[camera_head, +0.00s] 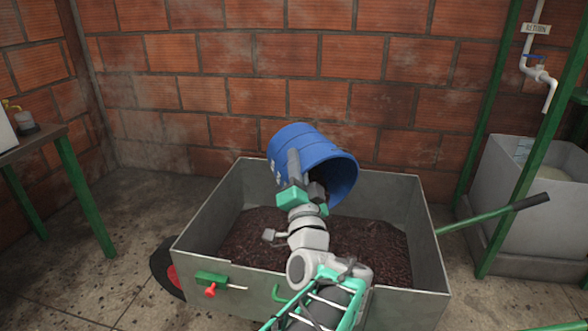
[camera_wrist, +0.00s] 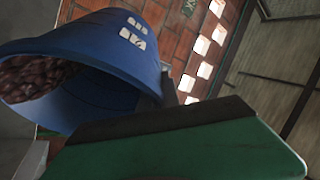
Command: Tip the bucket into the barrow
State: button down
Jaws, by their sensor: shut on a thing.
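The blue bucket (camera_head: 297,150) is tipped over above the grey metal barrow (camera_head: 415,235), its open mouth facing right and toward me. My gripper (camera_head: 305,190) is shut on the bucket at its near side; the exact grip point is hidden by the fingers. In the wrist view the bucket (camera_wrist: 95,55) fills the left, with dark red, cherry-like contents (camera_wrist: 35,78) showing in its mouth. The barrow holds a broad layer of dark red material (camera_head: 370,245). In the wrist view a green and dark part of my gripper (camera_wrist: 160,130) covers the bottom.
A brick wall (camera_head: 240,90) stands close behind the barrow. A green handle with a black grip (camera_head: 530,201) sticks out to the right. A grey tank (camera_head: 520,185) and green posts (camera_head: 497,130) stand at right. A table (camera_head: 35,140) stands at left; concrete floor lies between.

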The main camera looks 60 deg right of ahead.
aim_at(307, 170)
jog(key=shift+s+a+f+m+t+h, duration=0.1)
jog(key=shift+s+a+m+h, duration=0.25)
jog(key=shift+s+h, duration=0.3)
jog(key=shift+s+a+r+m+t+h, duration=0.1)
jog(key=shift+s+a+m+h, duration=0.25)
jog(key=shift+s, duration=0.4)
jog(key=shift+s+a+f+m+t+h, duration=0.1)
jog(key=shift+s+a+m+h, duration=0.1)
jog(key=shift+s+m+h, duration=0.35)
jog(key=shift+s, duration=0.1)
